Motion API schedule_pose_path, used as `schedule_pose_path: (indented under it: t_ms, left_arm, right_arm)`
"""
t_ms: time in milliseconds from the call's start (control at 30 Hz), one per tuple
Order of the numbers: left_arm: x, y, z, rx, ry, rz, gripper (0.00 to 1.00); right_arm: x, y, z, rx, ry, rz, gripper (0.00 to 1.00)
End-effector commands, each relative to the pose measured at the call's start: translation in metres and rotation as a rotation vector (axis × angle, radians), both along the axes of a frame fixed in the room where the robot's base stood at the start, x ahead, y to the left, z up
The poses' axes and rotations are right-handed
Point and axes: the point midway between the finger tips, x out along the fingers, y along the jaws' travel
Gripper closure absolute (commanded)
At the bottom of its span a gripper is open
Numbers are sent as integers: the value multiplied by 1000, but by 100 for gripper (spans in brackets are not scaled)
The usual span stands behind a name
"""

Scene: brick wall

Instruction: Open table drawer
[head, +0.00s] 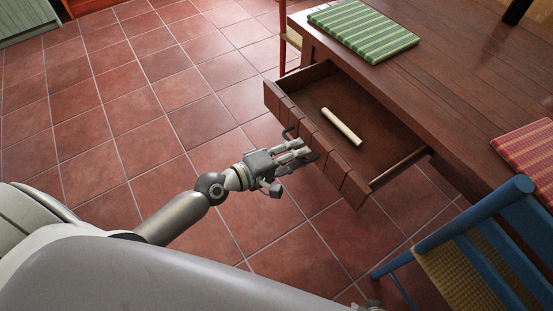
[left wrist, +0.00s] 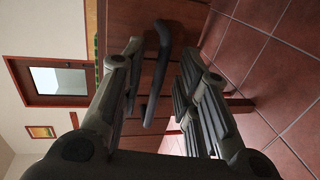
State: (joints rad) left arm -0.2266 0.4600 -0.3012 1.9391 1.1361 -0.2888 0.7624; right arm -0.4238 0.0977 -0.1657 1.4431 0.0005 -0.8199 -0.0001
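The wooden table drawer (head: 312,143) stands pulled out from the table (head: 440,75), with its inside showing. A pale stick-like object (head: 341,126) lies in it. The dark curved handle (head: 287,132) is on the drawer front. My left gripper (head: 305,152) is at this handle. In the left wrist view, the left gripper's fingers (left wrist: 160,95) are apart, with the dark handle (left wrist: 161,50) showing between them. I cannot tell whether either finger touches it. A small grey part at the bottom edge of the head view may belong to my right arm; its fingers are not visible.
A blue chair (head: 475,215) with a woven seat stands at the lower right, near the drawer's right end. Another chair (head: 287,35) is at the table's far left side. A green striped mat (head: 363,30) and a red mat (head: 530,155) lie on the table. The tiled floor (head: 120,110) at left is clear.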

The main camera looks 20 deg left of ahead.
Motion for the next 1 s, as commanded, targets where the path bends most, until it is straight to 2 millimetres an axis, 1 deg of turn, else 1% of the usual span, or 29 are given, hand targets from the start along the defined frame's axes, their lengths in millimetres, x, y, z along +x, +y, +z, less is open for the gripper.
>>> schedule_pose_path:
  t_ms: [33, 200, 333, 533, 800, 1000]
  left_arm:
    - [-9, 6, 1, 4, 3, -2, 70]
    - [-35, 24, 7, 6, 3, -4, 70]
    - [-51, 36, 12, 5, 4, -5, 70]
    - [-67, 48, 16, 6, 4, -5, 70]
    - [-79, 56, 21, 4, 0, -5, 70]
    - [-84, 60, 22, 0, 1, -1, 70]
  right_arm:
    - [0, 0, 0, 0, 1, 0, 60]
    - [0, 0, 0, -1, 1, -1, 60]
    - [0, -1, 0, -1, 2, -1, 60]
    - [0, -1, 0, -1, 2, -1, 60]
    - [-1, -1, 0, -1, 2, -1, 60]
    - [-1, -1, 0, -1, 2, -1, 60]
